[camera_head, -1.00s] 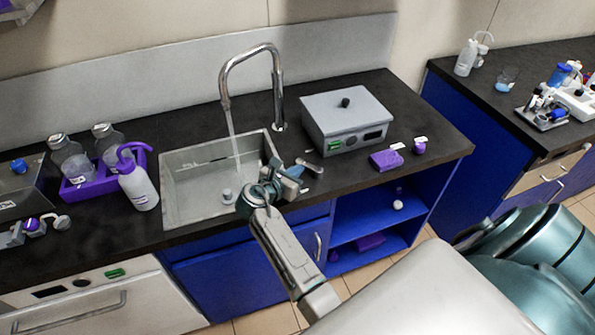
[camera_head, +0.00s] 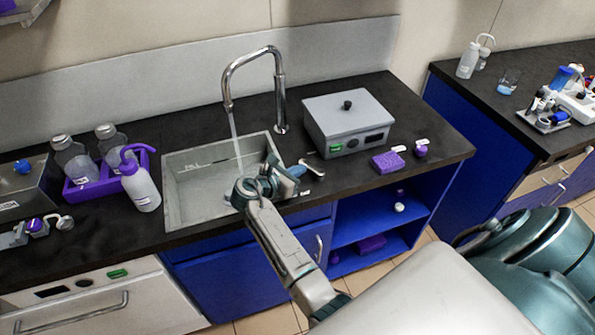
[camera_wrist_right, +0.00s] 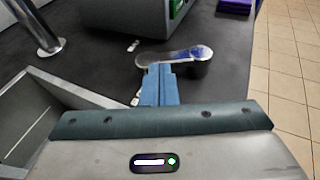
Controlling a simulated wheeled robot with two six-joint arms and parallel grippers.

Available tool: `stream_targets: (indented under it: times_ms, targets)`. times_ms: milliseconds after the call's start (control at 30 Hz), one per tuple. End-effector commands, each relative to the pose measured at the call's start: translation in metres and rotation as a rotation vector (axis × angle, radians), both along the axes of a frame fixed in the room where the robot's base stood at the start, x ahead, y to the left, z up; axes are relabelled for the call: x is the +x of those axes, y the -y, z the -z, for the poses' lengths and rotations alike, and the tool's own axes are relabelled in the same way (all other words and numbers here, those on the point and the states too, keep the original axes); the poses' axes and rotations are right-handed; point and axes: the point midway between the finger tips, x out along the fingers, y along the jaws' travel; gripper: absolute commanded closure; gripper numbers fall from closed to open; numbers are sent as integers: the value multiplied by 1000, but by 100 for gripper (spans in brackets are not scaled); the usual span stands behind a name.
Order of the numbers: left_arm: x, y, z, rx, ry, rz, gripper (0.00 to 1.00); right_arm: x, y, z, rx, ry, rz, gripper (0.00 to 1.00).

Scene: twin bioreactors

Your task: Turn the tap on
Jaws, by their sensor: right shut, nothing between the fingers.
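The tap (camera_head: 279,92) is a tall chrome arched spout behind the sink (camera_head: 203,204). A thin water stream (camera_head: 237,145) falls from its mouth into the basin. A small lever handle (camera_head: 313,168) sits on the counter right of the sink. In the right wrist view the lever (camera_wrist_right: 178,56) is grey with a blue mark and a round dark base at its right end. My right gripper (camera_head: 298,171) is shut and empty, its blue fingertips (camera_wrist_right: 158,72) close beside the lever's left part. I cannot tell whether they touch it. My left gripper is not in view.
A grey lidded box (camera_head: 346,122) stands behind the lever, with a purple sponge (camera_head: 388,162) to its right. A purple rack (camera_head: 105,178) with bottles and a wash bottle (camera_head: 140,185) stand left of the sink.

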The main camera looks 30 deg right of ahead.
Motion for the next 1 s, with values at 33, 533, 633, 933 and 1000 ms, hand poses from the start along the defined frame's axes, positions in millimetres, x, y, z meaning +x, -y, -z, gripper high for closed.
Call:
stream_targets:
  times_ms: [33,533,633,933,1000]
  targets:
    - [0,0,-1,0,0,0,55,2,1,-1,-1,-2,20,100]
    - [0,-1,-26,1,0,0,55,15,15,-3,0,-2,120,100]
    - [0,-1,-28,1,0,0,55,16,16,-2,0,-2,120,100]
    - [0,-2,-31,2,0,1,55,18,19,0,0,-1,119,100]
    - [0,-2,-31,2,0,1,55,18,19,0,0,-1,119,100]
